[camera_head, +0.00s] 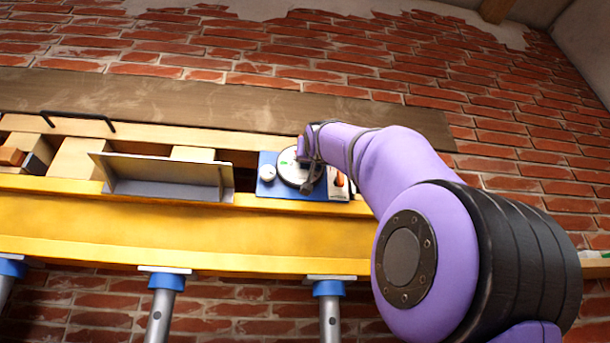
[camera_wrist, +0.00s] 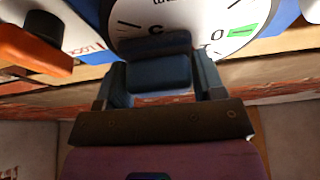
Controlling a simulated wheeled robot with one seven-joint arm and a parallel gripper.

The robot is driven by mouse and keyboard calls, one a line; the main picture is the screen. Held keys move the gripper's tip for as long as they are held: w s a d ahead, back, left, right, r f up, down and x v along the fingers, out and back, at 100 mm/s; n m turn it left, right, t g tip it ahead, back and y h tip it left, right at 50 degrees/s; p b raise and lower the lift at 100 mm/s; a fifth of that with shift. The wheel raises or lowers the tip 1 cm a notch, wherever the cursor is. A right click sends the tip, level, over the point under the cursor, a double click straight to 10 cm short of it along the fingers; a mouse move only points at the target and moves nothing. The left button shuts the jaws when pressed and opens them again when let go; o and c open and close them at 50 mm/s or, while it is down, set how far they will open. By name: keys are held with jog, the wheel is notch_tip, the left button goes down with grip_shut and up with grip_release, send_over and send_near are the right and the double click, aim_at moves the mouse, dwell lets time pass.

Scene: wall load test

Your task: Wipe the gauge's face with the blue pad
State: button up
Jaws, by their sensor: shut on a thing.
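The gauge (camera_head: 290,165) is round with a pale face and sits on a blue panel above the yellow beam. In the wrist view its white face (camera_wrist: 205,18) fills the top, with black marks and a green patch at the right. My gripper (camera_wrist: 160,68) is shut on the dark blue pad (camera_wrist: 158,80), which lies between its two fingers. The pad covers part of the lower face in this view; I cannot tell whether it touches. In the head view my gripper (camera_head: 309,158) is at the gauge's right side, and the pad is not clearly visible.
The yellow beam (camera_head: 180,228) runs below the gauge on posts with blue collars (camera_head: 166,282). A grey metal channel (camera_head: 165,177) lies left of the blue panel (camera_head: 266,186). An orange part with a black knob (camera_wrist: 38,45) stands left of the face. Brick wall is behind.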

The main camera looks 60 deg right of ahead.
aim_at(286, 157)
jog(key=shift+s+d, duration=0.55)
jog(key=shift+w+a, duration=1.35)
jog(key=shift+w, duration=0.25)
jog(key=shift+w+a, duration=1.3)
jog(key=shift+w, duration=0.25)
jog(key=shift+a, duration=0.1)
jog(key=shift+s+a, duration=1.95)
jog(key=shift+a, duration=0.2)
jog(key=shift+s+a, duration=0.1)
jog(key=shift+a, duration=0.05)
jog(key=shift+s+a, duration=0.85)
jog(key=shift+a, duration=0.15)
